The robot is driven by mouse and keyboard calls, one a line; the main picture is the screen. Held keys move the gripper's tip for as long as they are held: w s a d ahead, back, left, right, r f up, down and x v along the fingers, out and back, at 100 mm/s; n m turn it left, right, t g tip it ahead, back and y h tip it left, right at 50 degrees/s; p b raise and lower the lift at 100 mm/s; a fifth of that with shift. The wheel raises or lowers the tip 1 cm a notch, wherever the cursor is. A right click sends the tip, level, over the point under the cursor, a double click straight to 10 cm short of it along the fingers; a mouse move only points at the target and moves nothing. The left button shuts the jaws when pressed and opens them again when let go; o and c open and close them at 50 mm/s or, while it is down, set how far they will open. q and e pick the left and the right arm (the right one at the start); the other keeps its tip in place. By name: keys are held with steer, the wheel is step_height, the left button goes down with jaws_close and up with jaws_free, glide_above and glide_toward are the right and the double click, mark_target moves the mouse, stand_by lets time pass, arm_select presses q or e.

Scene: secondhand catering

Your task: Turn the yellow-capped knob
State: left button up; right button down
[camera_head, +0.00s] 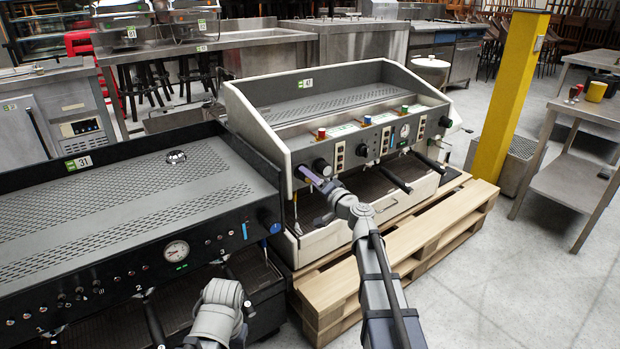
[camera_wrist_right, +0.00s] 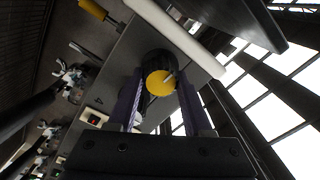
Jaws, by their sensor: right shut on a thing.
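The yellow-capped knob (camera_wrist_right: 160,83) shows in the right wrist view as a dark round knob with a yellow face and a pale pointer line. It sits on the grey front panel of the white-sided espresso machine (camera_head: 330,100). My right gripper (camera_head: 309,177) is at the left end of that panel in the head view, hiding the knob there. In the wrist view its two purple fingers stand on either side of the knob, shut on it. My left arm (camera_head: 218,312) shows at the bottom of the head view; its fingers are not visible.
A black espresso machine (camera_head: 130,205) stands close on the left. The white-sided machine rests on a wooden pallet (camera_head: 400,260). Black knobs (camera_head: 362,150) and lever handles (camera_head: 395,178) are right of my gripper. A yellow post (camera_head: 510,95) stands beyond.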

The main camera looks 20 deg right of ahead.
stand_by(0.4)
steer(key=shift+c, duration=1.6)
jaws_free()
steer(key=v, duration=0.7)
steer(key=shift+s, duration=0.4)
steer(key=shift+d, duration=0.1)
